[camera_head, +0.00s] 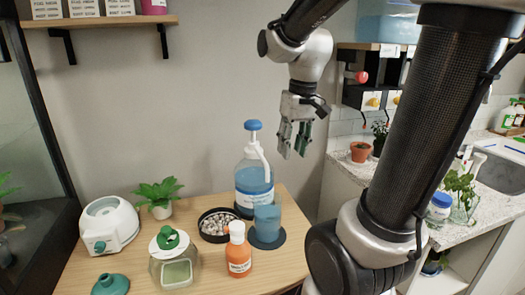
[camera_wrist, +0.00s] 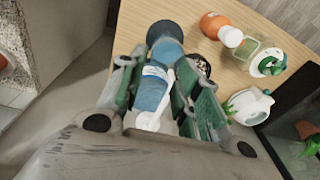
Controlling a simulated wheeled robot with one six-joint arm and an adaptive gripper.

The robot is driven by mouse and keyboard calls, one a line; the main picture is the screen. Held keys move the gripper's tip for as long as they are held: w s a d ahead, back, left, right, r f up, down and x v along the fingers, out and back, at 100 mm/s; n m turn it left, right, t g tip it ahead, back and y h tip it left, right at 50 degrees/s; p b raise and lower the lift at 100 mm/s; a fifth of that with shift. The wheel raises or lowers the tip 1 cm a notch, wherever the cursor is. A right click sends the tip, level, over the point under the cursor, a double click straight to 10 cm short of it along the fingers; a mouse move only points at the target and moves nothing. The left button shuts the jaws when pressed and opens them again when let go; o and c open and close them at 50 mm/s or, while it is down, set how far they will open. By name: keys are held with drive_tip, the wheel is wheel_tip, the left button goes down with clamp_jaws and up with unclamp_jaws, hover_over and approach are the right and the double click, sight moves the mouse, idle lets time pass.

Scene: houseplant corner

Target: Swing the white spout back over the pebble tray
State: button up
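The pump bottle (camera_head: 254,182) is clear with blue liquid, a blue cap (camera_head: 253,125) and a white spout (camera_head: 262,157). In the head view the spout bends down at the bottle's right front, toward the blue cup (camera_head: 267,222), not the pebble tray (camera_head: 214,238). The tray is a dark round dish left of the cup. My gripper (camera_head: 294,150) hangs above and right of the bottle, open and empty, apart from the spout. In the wrist view the bottle (camera_wrist: 153,88) and white spout (camera_wrist: 150,121) show between the open fingers; the tray is mostly hidden.
The cup stands on a dark blue coaster (camera_head: 267,244). An orange bottle (camera_head: 238,255), a glass jar (camera_head: 174,262), a potted plant (camera_head: 159,195) and a white appliance (camera_head: 108,225) share the wooden table.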

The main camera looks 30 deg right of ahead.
drive_tip(key=w+r+m+y, duration=0.1)
drive_tip(key=w+r+y, duration=0.1)
drive_tip(key=w, duration=1)
drive_tip(key=shift+g, duration=0.4)
drive_tip(key=x, duration=0.7)
drive_tip(key=shift+s+a+f, duration=0.1)
drive_tip(key=shift+a, duration=0.1)
drive_tip(key=shift+f, duration=0.4)
clamp_jaws()
